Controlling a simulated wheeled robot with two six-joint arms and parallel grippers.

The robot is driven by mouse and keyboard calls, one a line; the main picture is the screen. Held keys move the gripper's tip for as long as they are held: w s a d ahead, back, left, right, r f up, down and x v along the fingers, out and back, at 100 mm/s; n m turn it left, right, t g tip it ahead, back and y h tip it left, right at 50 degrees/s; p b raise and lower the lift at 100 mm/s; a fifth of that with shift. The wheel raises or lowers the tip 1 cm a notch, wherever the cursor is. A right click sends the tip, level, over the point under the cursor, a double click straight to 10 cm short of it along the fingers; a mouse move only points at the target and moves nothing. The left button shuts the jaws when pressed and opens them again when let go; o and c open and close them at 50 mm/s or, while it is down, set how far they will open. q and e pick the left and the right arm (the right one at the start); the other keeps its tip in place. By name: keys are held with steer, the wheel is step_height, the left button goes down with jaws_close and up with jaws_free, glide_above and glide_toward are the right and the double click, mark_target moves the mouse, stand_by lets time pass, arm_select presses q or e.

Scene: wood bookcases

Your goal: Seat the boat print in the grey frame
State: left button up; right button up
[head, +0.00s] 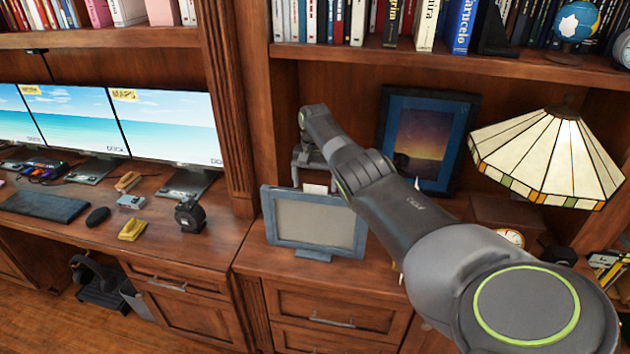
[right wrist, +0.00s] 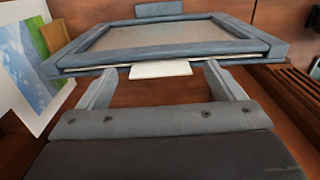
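The grey frame (head: 268,215) stands upright on the desk top, its opening showing plain grey. It also shows in the right wrist view (right wrist: 255,47). A white tab (right wrist: 160,69) sticks out at its top edge; the tab also shows in the head view (head: 315,188). My right gripper (head: 314,178) is over this edge, fingers open on either side of the tab and apart from it. A white-bordered blue and green print (right wrist: 28,65) shows at the left of the right wrist view; I cannot make out a boat. My left gripper is not in view.
My right arm hides part of the desk right of the frame. A dark blue picture frame (head: 391,125) leans at the back, beside a stained-glass lamp (head: 545,155). A wood post (head: 228,110) stands left. A shelf (head: 440,68) runs above.

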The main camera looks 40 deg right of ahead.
step_height(320, 180, up, 17)
steer(key=b, duration=0.3)
steer(key=shift+r, duration=0.2)
steer(key=shift+s+a, duration=0.1)
stand_by(0.6)
